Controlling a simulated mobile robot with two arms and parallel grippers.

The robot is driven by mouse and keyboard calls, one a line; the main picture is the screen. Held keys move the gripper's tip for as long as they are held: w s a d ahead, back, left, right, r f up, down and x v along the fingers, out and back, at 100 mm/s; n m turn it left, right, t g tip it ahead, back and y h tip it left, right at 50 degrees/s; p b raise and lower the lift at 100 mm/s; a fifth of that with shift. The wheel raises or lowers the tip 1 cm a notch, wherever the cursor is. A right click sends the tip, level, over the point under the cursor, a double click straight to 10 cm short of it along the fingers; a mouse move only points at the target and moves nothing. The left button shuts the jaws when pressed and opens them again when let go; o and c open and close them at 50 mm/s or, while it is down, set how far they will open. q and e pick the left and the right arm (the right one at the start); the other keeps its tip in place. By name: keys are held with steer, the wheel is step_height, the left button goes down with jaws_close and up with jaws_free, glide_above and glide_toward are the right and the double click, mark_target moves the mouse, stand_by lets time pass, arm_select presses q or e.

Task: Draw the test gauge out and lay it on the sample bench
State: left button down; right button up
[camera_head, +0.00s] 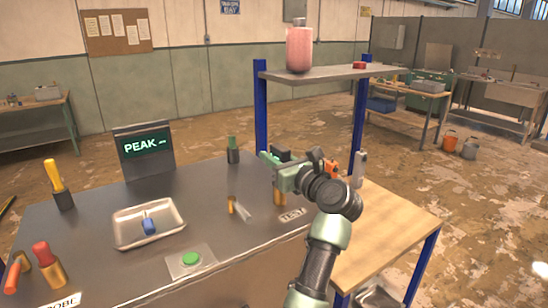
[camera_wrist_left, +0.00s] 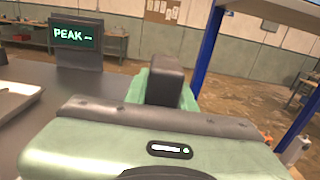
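My left gripper (camera_head: 275,157) is over the right part of the dark bench top. A brass body (camera_head: 279,197) stands just below it, beside the TEST label (camera_head: 292,215); this is likely the test gauge's place, but its upper part is hidden behind the gripper. I cannot tell whether the fingers touch it. In the left wrist view, a dark finger pad (camera_wrist_left: 168,86) sticks up behind the gripper housing, and nothing held shows. The light wooden top (camera_head: 395,222) at the right, likely the sample bench, has a bare front part. My right gripper is not in view.
A shelf (camera_head: 330,75) on blue posts carries a pink bottle (camera_head: 299,48) above the back edge. A PEAK display (camera_head: 145,148), a tray (camera_head: 150,236) with a blue item, a green button (camera_head: 190,258) and a small brass fitting (camera_head: 232,205) occupy the dark bench.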

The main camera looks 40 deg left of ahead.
arm_select(q)
steer(key=shift+a+r+p, duration=0.1)
steer(key=shift+r+p, duration=0.65)
steer(key=shift+r, duration=0.65)
step_height(320, 180, up, 5)
steer(key=p, duration=0.2)
steer(key=shift+r+p, duration=0.1)
steer(key=shift+p, duration=0.25)
